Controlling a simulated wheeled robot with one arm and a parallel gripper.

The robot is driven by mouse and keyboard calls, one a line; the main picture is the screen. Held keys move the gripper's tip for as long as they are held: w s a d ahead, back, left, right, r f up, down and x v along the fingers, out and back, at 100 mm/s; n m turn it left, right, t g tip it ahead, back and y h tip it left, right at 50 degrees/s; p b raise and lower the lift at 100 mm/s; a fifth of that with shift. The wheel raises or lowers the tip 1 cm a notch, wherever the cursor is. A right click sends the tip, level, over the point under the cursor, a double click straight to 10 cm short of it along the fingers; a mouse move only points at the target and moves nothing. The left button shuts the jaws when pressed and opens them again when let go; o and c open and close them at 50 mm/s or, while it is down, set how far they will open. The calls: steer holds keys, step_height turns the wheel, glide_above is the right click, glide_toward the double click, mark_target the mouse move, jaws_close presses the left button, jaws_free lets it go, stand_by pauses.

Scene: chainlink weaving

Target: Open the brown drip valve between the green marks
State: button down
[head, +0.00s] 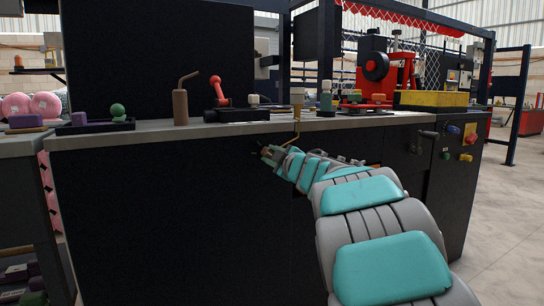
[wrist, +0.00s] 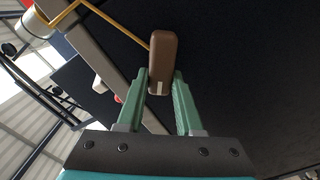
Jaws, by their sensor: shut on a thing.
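The brown drip valve handle (wrist: 162,48) shows in the wrist view as a rounded brown block with a small pale mark near its lower end. A thin brass tube (wrist: 108,17) runs to it from the upper left. My gripper (wrist: 159,80) is shut on the handle, one green finger on each side. In the head view my gripper (head: 266,152) is at the bench's dark front, just below the top edge, near the bent brass tube (head: 297,127). The handle is too small to make out there. I cannot make out the green marks in either view.
Coloured buttons (head: 470,139) sit on the right front. Floor at the right is clear.

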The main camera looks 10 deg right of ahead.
steer(key=shift+n, duration=0.5)
steer(key=c, duration=0.6)
jaws_free()
steer(key=shift+o, duration=0.2)
steer(key=v, duration=0.8)
